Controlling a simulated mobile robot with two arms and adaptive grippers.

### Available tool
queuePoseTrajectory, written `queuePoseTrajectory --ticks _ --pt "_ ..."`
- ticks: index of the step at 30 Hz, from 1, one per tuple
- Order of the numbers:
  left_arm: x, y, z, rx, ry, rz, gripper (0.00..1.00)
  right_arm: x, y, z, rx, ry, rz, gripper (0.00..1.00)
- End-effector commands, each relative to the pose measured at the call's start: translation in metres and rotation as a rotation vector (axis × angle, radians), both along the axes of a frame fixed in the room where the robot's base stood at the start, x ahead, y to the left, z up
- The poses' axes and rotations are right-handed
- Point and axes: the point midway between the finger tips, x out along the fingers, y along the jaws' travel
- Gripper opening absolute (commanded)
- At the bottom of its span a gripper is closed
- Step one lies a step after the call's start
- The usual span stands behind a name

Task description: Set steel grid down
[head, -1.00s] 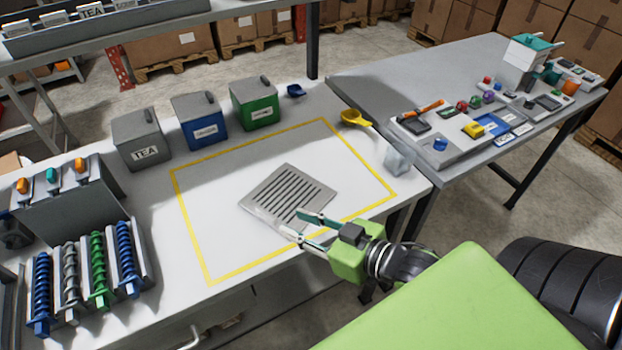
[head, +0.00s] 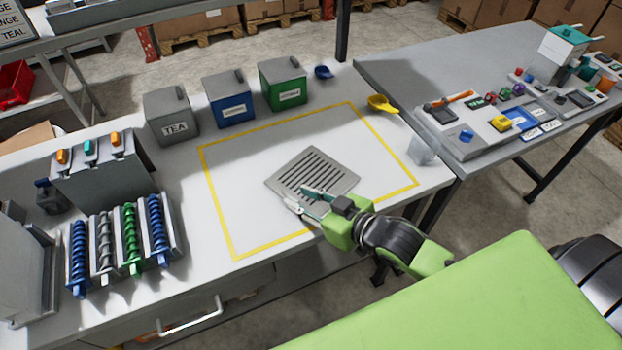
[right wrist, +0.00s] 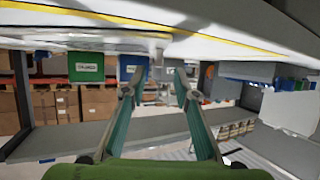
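The steel grid (head: 300,172) is a square grey plate with dark slots. It lies in the yellow-outlined area (head: 228,215) of the white bench and appears flat. My right gripper (head: 296,197) is at the grid's near side, its fingers overlapping the grid in the head view. The two fingers are spread, with a clear gap between the tips in the right wrist view (right wrist: 153,82), and nothing is between them. The fingers and green palm hide part of the grid's near edge. My left gripper is not in view.
Tea (head: 171,116), blue (head: 228,99) and green (head: 283,84) canisters stand behind the outline. A yellow scoop (head: 383,104) and a clear block (head: 423,150) are at the right. Dispensers with coloured augers (head: 128,240) stand at the left. The outlined area is otherwise bare.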

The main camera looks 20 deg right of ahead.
Motion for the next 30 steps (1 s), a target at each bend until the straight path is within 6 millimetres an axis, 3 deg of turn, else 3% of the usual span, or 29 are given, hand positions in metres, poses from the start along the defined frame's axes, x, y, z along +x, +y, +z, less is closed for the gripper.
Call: queuePoseTrajectory --ticks 15,23,24,27,30 --pt "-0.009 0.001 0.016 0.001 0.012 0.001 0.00 0.043 0.016 -0.020 0.001 -0.001 0.001 0.28" --pt "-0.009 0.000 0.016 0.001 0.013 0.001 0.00 0.045 0.017 -0.022 0.000 0.000 0.001 0.28" --pt "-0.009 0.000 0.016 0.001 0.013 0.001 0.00 0.045 0.017 -0.022 0.000 0.000 0.001 0.25" --pt "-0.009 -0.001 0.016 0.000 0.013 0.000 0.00 0.045 0.017 -0.022 0.000 0.000 0.001 0.00" --pt "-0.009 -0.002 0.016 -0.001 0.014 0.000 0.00 0.045 0.017 -0.022 0.000 0.000 0.001 0.00"
